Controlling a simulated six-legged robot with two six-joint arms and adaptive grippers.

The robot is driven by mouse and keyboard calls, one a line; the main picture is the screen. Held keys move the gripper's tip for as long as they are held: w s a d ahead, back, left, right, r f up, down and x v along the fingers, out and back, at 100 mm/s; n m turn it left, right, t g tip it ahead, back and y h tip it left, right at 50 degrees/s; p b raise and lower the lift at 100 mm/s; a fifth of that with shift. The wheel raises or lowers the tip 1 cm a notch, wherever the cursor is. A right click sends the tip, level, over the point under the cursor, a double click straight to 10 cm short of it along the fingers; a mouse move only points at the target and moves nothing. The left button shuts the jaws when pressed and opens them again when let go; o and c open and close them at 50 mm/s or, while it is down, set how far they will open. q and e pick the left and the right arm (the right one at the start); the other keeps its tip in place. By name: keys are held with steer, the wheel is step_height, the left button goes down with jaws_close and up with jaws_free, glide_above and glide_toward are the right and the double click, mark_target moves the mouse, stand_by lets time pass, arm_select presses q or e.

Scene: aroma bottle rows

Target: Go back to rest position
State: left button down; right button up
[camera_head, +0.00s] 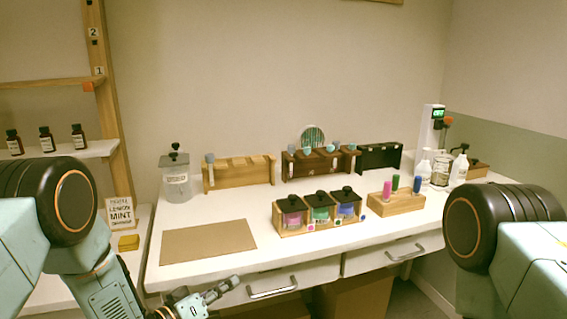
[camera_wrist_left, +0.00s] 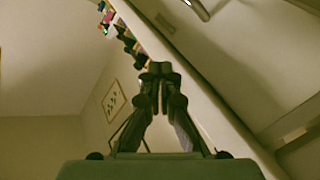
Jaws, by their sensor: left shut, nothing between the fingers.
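My left gripper (camera_head: 222,289) is low in front of the white table's (camera_head: 300,244) front edge in the head view, left of a drawer handle. In the left wrist view its fingers (camera_wrist_left: 161,78) are together with nothing between them. My left arm comes in from the left side. My right arm shows only as a dark joint and pale link at the right edge, and its gripper is not in view.
A brown mat (camera_head: 208,242) lies on the table above my left gripper. A wooden box of lidded jars (camera_head: 320,212), a block with coloured vials (camera_head: 397,202) and a glass jar (camera_head: 176,178) stand on the table. Drawer handles (camera_head: 272,289) stick out below its edge.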

arm_select(q)
steer(key=s+a+f+n+g+y+b, duration=0.1)
steer(key=s+a+f+g+y, duration=0.25)
steer(key=s+f, duration=0.55)
steer(key=s+a+f+g+y, duration=0.2)
steer(key=s+f+g+y, duration=0.15)
steer(key=s+f, duration=0.5)
steer(key=s+a+f+g+y, duration=0.1)
steer(key=s+a+g, duration=0.1)
steer(key=s, duration=0.9)
steer(key=s+a+f+g+y, duration=0.1)
steer(key=s+g, duration=0.3)
steer(key=s, duration=0.7)
steer(key=shift+s+a+f+y+b, duration=0.2)
steer(key=shift+s+a+y+b, duration=0.2)
steer(key=shift+a+y, duration=0.45)
